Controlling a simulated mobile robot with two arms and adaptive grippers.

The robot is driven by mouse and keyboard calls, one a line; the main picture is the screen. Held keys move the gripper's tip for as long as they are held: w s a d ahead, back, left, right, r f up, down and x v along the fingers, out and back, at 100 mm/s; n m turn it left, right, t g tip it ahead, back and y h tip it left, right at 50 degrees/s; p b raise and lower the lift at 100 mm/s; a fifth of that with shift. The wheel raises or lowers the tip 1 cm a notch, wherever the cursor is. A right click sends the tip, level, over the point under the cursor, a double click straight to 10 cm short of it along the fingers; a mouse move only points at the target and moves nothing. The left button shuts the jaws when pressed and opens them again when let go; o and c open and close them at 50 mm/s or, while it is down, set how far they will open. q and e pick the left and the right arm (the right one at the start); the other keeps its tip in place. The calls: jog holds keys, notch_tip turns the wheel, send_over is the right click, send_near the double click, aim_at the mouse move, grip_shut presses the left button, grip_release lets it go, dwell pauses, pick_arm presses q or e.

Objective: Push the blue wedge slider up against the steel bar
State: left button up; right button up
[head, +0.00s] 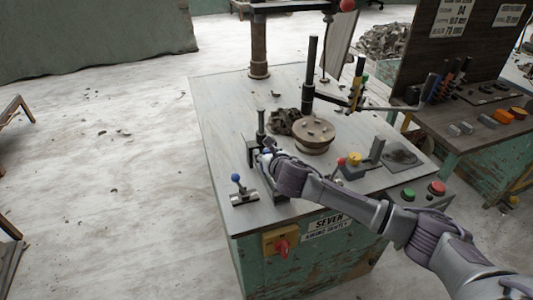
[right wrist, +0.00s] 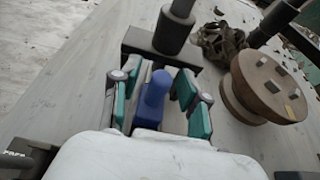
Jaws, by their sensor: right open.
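The blue wedge slider (right wrist: 152,103) shows in the right wrist view as a blue block with a rounded upright part. It lies between the two teal-padded fingers of my right gripper (right wrist: 158,95), which are open on either side of it. In the head view my right gripper (head: 265,157) is low at the left part of the bench and hides most of the slider. A dark bar (right wrist: 185,60), seemingly the steel bar, lies just beyond the slider, below a dark post. Whether slider and bar touch I cannot tell. My left gripper is not in view.
A round brown turntable (head: 314,136) and a dark clump of trimmings (head: 284,121) stand right of the bar. A blue-knobbed lever (head: 236,179) is at the bench's left front.

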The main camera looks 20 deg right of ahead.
grip_shut()
dwell(0.3)
jog(key=shift+p+v, duration=1)
jog(key=shift+p, duration=0.2)
jog(key=shift+s+f, duration=0.2)
jog(key=shift+s, duration=0.25)
jog(key=shift+f, duration=0.2)
grip_release()
jog(key=shift+s+r, duration=0.1)
